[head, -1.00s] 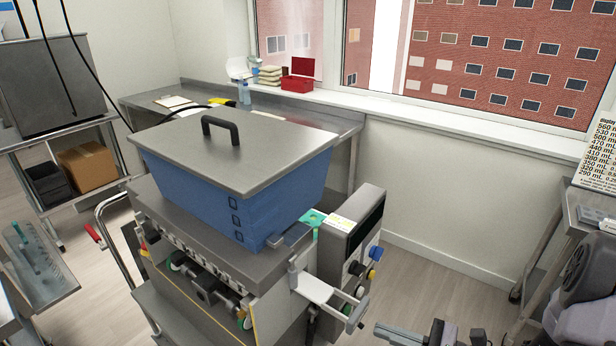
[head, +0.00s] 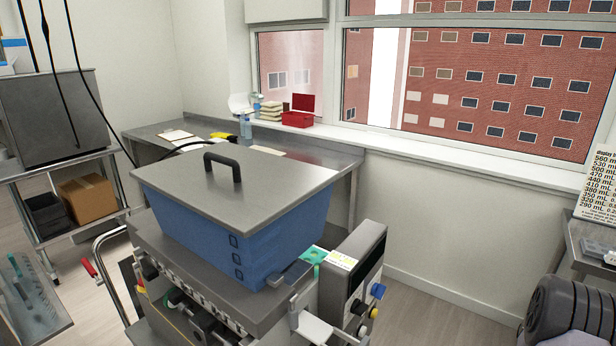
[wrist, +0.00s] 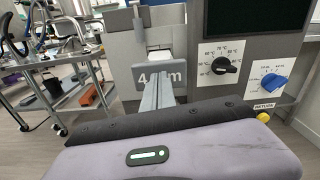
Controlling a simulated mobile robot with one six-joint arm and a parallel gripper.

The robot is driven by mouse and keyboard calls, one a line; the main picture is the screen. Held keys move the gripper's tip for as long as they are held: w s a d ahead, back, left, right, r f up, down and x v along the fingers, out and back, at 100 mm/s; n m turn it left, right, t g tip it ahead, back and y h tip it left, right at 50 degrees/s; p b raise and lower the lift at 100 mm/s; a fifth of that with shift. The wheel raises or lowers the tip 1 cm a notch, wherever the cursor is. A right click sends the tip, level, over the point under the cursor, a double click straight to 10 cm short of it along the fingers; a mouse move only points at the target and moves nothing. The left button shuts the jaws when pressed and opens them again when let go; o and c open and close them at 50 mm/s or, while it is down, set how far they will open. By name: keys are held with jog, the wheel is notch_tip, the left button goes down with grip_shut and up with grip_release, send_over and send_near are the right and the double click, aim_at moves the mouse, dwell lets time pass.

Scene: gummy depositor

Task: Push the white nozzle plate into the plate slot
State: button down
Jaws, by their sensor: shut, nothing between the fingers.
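The white nozzle plate (head: 314,328) sticks out from the front of the depositor (head: 245,312) in the head view, its outer end cut off by the bottom edge. In the wrist view a small white part of the plate (wrist: 159,57) shows between grey machine walls, above a grey face lettered in mm. My gripper (wrist: 158,88) is shut and empty, pointing at this face and covering the middle of its lettering. I cannot tell whether the fingertips touch it. The slot opening is mostly hidden. My gripper is out of the head view.
A control box (head: 352,270) with coloured knobs stands right beside the plate; its black dial (wrist: 227,64) and blue knob (wrist: 274,82) show in the wrist view. A blue hopper (head: 225,225) with a steel lid sits on top. Floor (head: 425,305) is clear to the right.

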jog(key=x, duration=0.7)
dwell(2.0)
jog(key=shift+d, duration=0.1)
jog(key=b+v, duration=0.1)
jog(key=v, duration=0.2)
jog(key=shift+s+d, duration=0.3)
jog(key=p+v, duration=0.4)
jog(key=v, duration=1.4)
jog(key=s+a+r+n+g+h, duration=0.2)
jog(key=s+a+r+n+h, duration=0.3)
jog(key=a+r+n, duration=0.3)
jog(key=s+a+r+n+g+h, duration=0.2)
jog(key=s+a+r+n+h, duration=0.3)
jog(key=r+n, duration=0.6)
jog(key=a+r+h, duration=0.2)
jog(key=a+r, duration=0.1)
jog(key=shift+r+g+h+b, duration=0.2)
jog(key=shift+g+h+b, duration=0.1)
jog(key=shift+g, duration=0.1)
